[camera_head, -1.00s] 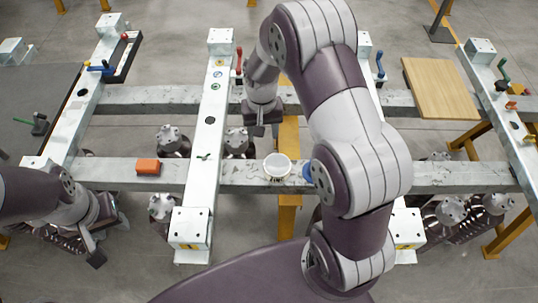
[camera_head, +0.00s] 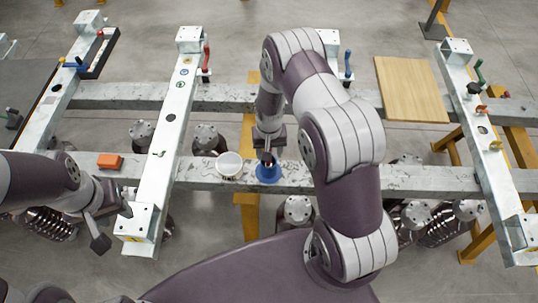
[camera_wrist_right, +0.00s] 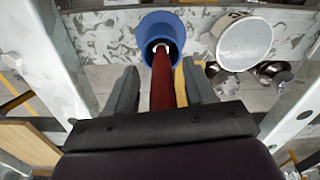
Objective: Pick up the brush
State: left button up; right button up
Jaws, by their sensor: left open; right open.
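The brush (camera_wrist_right: 162,92) shows as a dark red handle with a pale metallic part at its lower end. That end is inside a blue cup (camera_wrist_right: 146,30), and any bristles are hidden. The blue cup (camera_head: 268,176) stands on the front grey beam. My right gripper (camera_wrist_right: 160,76) is open, with one finger on each side of the handle and gaps visible. In the head view my right gripper (camera_head: 268,152) is just above the cup. My left gripper (camera_head: 112,225) is open and empty at the lower left, away from the brush.
An orange block (camera_head: 110,161) lies farther left. A wooden board (camera_head: 412,88) lies at the back right. Pale cross rails (camera_head: 168,140) with coloured-handled tools run front to back.

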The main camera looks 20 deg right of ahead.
jog(key=shift+f, duration=0.2)
jog(key=shift+a+r, duration=0.1)
jog(key=shift+a, duration=0.05)
jog(key=shift+c, duration=1.2)
grip_shut()
